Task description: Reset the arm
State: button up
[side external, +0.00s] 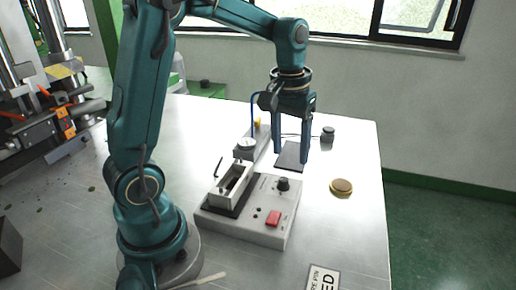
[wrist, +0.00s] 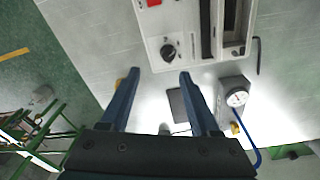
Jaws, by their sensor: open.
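My gripper (side external: 292,147) hangs fingers down above the table in the side view, past the far end of the wax injection machine. Its two fingers are apart with nothing between them; they also show spread in the wrist view (wrist: 160,75). The grey machine (side external: 238,228) has a red switch (side external: 273,218), a black knob (side external: 283,184) and a slotted block (side external: 232,185) on top. A pressure gauge (side external: 246,145) stands at its far end and also shows in the wrist view (wrist: 236,98). A dark flat pad (side external: 290,158) lies beneath and behind the fingers.
A round brass-coloured tin (side external: 341,187) sits on the right of the table. A small dark weight-like object (side external: 327,134) stands farther back. A white label card (side external: 323,279) lies at the front edge. Metal machinery (side external: 45,115) stands at the left. The right side of the table is mostly clear.

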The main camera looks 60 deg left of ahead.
jog(key=s+d+r+m+t, duration=0.2)
jog(key=s+d+r+t, duration=0.1)
jog(key=s+d+r, duration=0.25)
jog(key=s+d+f+m+t, duration=0.1)
jog(key=s+d+f+m, duration=0.1)
jog(key=s, duration=0.5)
jog(key=shift+f+m+t, duration=0.3)
jog(key=shift+m, duration=0.4)
